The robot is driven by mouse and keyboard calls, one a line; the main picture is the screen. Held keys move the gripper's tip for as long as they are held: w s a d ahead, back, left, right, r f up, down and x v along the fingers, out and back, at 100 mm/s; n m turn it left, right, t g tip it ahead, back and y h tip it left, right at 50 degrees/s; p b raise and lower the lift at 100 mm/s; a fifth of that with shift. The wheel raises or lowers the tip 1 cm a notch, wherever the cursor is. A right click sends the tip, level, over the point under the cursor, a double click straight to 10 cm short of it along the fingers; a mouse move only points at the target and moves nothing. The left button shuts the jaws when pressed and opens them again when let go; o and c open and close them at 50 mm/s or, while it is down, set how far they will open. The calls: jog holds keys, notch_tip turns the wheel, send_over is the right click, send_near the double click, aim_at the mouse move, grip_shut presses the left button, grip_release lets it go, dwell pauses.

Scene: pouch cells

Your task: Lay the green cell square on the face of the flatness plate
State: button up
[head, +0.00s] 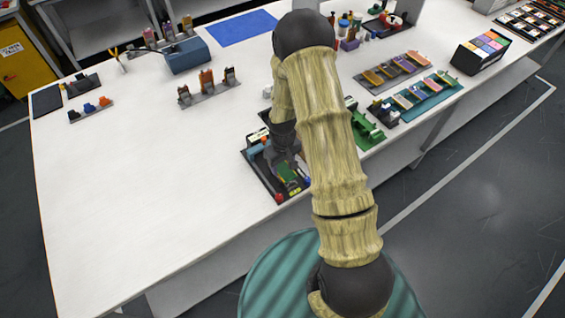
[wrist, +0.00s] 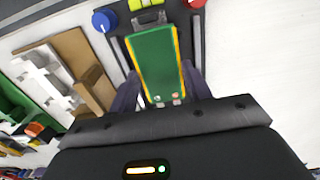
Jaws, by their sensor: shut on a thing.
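The green cell (wrist: 157,55) is a flat green rectangle with yellow long edges and two small metal tabs at its near end. My gripper (wrist: 160,85) is shut on it, with one dark finger along each long side. In the head view the cell (head: 288,171) shows only in part below my gripper (head: 284,155). A dark fixture, which looks like the flatness plate (head: 262,179), lies below it near the table's front edge. Its bare surface is largely hidden. I cannot tell whether the cell touches the plate.
The fixture carries a blue knob (wrist: 104,20), a red knob (wrist: 196,3) and a yellow-green part (wrist: 146,4). A green fixture (head: 368,132) stands close on the right, partly behind my arm. The white table (head: 140,190) is clear to the left.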

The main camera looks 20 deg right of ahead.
aim_at(283, 168)
jog(key=shift+f+b, duration=0.4)
jog(key=shift+f, duration=0.45)
jog(key=o, duration=1)
jog(key=shift+r+p, duration=2.5)
jog(key=shift+r, duration=1.05)
